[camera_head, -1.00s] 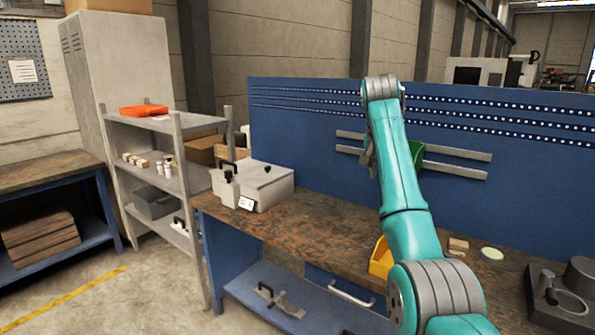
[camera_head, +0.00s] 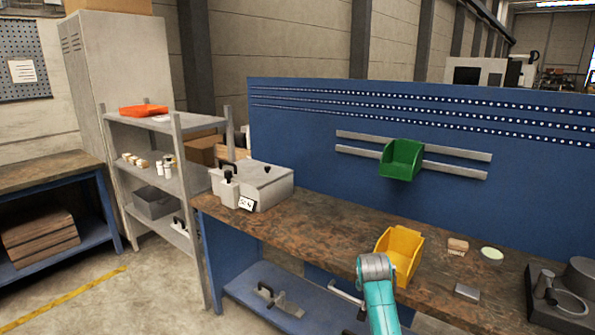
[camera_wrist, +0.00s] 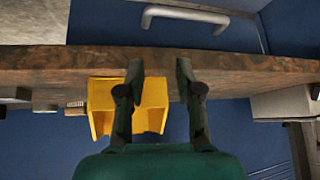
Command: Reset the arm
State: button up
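My teal arm (camera_head: 378,295) is folded low at the front of the workbench (camera_head: 310,225), in front of the yellow bin in the head view. My gripper is hidden in the head view. In the wrist view my gripper (camera_wrist: 159,80) has its two dark fingers apart, with nothing held between them. Beyond the fingers are the front edge of the bench and the yellow bin (camera_wrist: 154,97), which look upside down there. The yellow bin (camera_head: 400,255) stands on the bench in the head view.
A grey box instrument (camera_head: 262,186) stands on the bench's left end. A green bin (camera_head: 401,160) hangs on the blue back panel. A brush (camera_head: 458,246), a pale disc (camera_head: 492,253) and a dark device (camera_head: 560,300) lie right. A drawer handle (camera_wrist: 186,15) is near the gripper.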

jog(key=s+a+f+n+t, duration=0.1)
jog(key=s+f+n+t, duration=0.15)
jog(key=s+f, duration=1.8)
jog(key=s+f+t+y, duration=0.1)
jog(key=s+f, duration=0.1)
jog(key=s, duration=1)
jog(key=s+a+r+n+t+y, duration=0.1)
jog(key=s+r, duration=0.2)
jog(key=s, duration=0.8)
jog(key=s+a+r+t, duration=0.1)
jog(key=s+r, duration=0.2)
jog(key=s, duration=0.9)
jog(key=s+r+t, duration=0.2)
jog(key=s+r, duration=1)
jog(key=r, duration=0.4)
jog(key=shift+s+n, duration=0.35)
jog(key=shift+s, duration=0.05)
jog(key=shift+d, duration=0.1)
